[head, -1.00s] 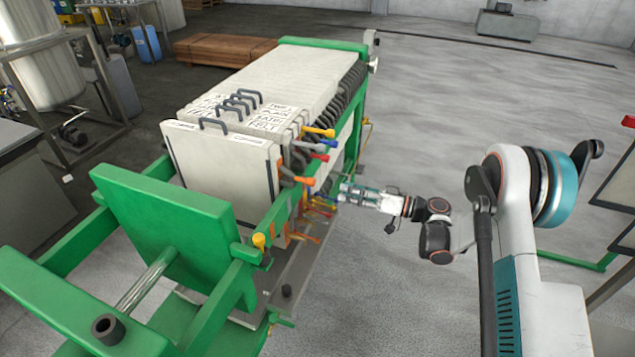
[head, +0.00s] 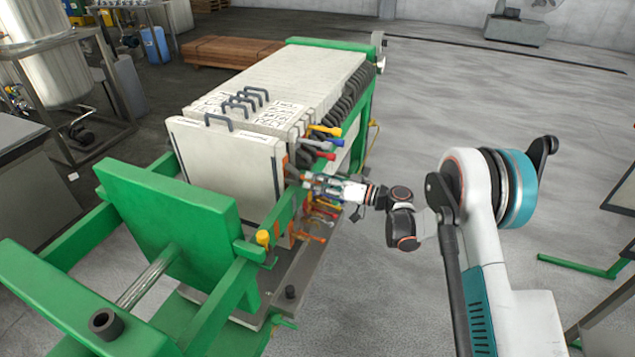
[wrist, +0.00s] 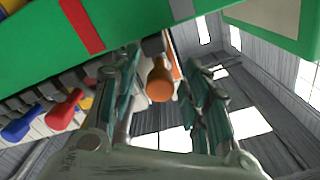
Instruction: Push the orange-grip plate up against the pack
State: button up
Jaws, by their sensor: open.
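The orange-grip plate (head: 228,172) is the pale upright plate at the near end of the row, with a dark handle on top. The pack (head: 320,80) of pale plates stands behind it. How wide the gap between them is, I cannot tell. My gripper (head: 306,180) is at the plate's right edge, beside the green rail, and hides most of the grip in the head view. In the wrist view my gripper (wrist: 164,62) is open, and the orange grip (wrist: 160,82) shows between its two fingers. Whether they touch it is unclear.
A green side rail (head: 280,215) runs close by my gripper, and it crosses the top of the wrist view (wrist: 140,28). Red (wrist: 62,108), blue (wrist: 22,128) and yellow grips stick out nearby. A green pressing head (head: 165,215) stands in front.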

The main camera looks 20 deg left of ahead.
grip_shut()
jog(key=w+b, duration=0.1)
jog(key=w, duration=0.3)
jog(key=shift+w+d, duration=0.15)
jog(key=shift+d, duration=0.05)
jog(key=shift+r, duration=0.1)
